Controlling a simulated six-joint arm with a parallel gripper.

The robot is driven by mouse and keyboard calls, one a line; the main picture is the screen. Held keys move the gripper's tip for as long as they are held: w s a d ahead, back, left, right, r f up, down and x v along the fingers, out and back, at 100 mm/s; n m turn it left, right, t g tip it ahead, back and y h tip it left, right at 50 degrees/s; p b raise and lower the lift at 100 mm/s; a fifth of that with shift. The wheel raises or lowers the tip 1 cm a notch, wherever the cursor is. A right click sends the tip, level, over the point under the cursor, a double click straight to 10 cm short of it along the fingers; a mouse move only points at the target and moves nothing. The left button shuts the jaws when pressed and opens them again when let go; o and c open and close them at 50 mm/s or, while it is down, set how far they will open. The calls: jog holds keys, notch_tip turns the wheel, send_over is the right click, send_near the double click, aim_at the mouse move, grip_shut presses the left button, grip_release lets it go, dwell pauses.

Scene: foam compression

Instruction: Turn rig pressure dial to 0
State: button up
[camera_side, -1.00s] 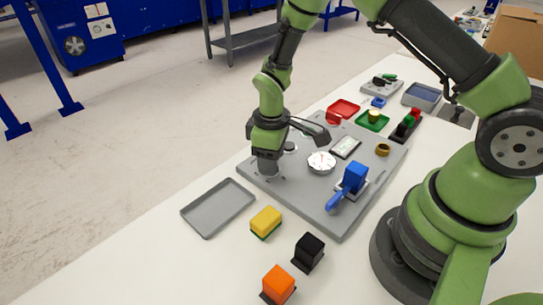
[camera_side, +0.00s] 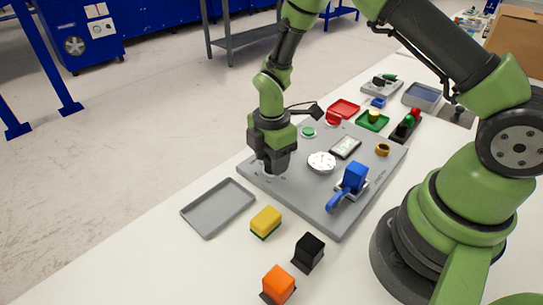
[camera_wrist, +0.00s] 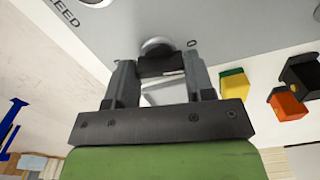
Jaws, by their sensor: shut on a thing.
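The grey rig panel (camera_side: 300,195) lies on the table, with its pressure dial under my gripper (camera_side: 271,170) at the panel's left corner. In the wrist view my gripper (camera_wrist: 160,75) has its two fingers on either side of the dial's dark knob (camera_wrist: 158,66), shut on it. A grey rounded part of the dial (camera_wrist: 155,45) shows beyond the fingers. A printed 0 (camera_wrist: 191,43) is on the panel just right of the dial. The dial's pointer cannot be made out, and in the side view the gripper mostly hides the dial.
On the panel are a white round gauge (camera_side: 321,162), a small display (camera_side: 345,147), a green button (camera_side: 308,132) and a blue clamp-like part (camera_side: 353,180). An empty grey tray (camera_side: 218,208) lies in front. Yellow (camera_side: 266,220), black (camera_side: 309,248) and orange (camera_side: 278,283) blocks stand nearby.

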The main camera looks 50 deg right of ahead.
jog(key=shift+n, duration=1.1)
jog(key=o, duration=0.9)
notch_tip(320, 180, up, 10)
